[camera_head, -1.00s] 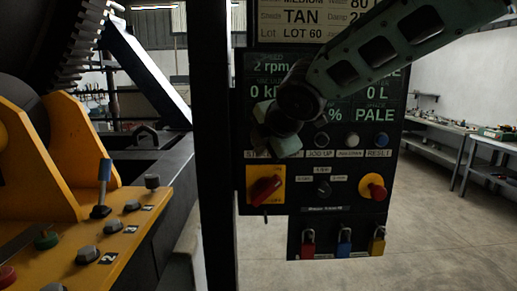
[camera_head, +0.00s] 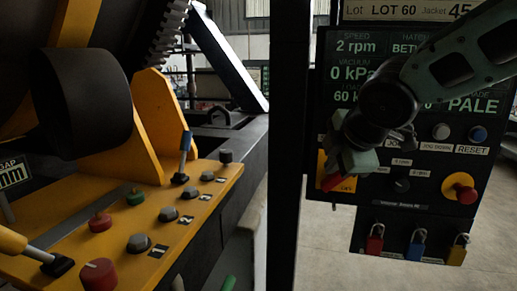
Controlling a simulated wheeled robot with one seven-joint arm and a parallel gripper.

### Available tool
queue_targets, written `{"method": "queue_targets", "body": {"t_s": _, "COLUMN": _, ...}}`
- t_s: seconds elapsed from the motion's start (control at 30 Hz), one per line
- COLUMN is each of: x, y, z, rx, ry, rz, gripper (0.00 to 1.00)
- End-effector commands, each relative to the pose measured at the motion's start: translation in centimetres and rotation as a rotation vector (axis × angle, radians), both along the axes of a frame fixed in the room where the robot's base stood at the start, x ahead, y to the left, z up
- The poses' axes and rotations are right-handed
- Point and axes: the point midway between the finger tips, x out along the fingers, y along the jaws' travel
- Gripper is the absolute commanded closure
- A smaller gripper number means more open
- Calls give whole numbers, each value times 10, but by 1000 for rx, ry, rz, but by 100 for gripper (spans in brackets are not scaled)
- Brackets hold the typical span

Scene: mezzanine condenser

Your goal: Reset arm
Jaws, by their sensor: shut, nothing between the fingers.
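My arm comes in from the upper right, in front of the dark control panel (camera_head: 470,205). My gripper (camera_head: 347,168) hangs at its end, shut and empty, seen against the panel's lower left. It hides part of the readout and most of the red rotary switch (camera_head: 332,182) on its yellow plate. I cannot tell whether it touches the panel. The readout shows 2 rpm, 0 kPa and PALE.
A blue RESET button (camera_head: 478,134) and a red mushroom button (camera_head: 461,188) are right of my gripper. Several padlocks (camera_head: 418,240) hang below. A black post (camera_head: 287,150) stands left of the panel. A yellow console (camera_head: 60,230) with knobs and levers fills the lower left.

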Motion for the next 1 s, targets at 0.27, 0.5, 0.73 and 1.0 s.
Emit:
{"method": "queue_targets", "body": {"t_s": 0.27, "x": -153, "y": 38, "z": -127, "rx": 265, "ry": 459, "rz": -474, "gripper": 100}}
{"method": "queue_targets", "body": {"t_s": 0.5, "x": -248, "y": 38, "z": -176, "rx": 297, "ry": 684, "rz": -824, "gripper": 100}}
{"method": "queue_targets", "body": {"t_s": 0.73, "x": -268, "y": 36, "z": -183, "rx": 295, "ry": 723, "rz": -906, "gripper": 100}}
{"method": "queue_targets", "body": {"t_s": 1.0, "x": -267, "y": 37, "z": -182, "rx": 296, "ry": 722, "rz": -903, "gripper": 100}}
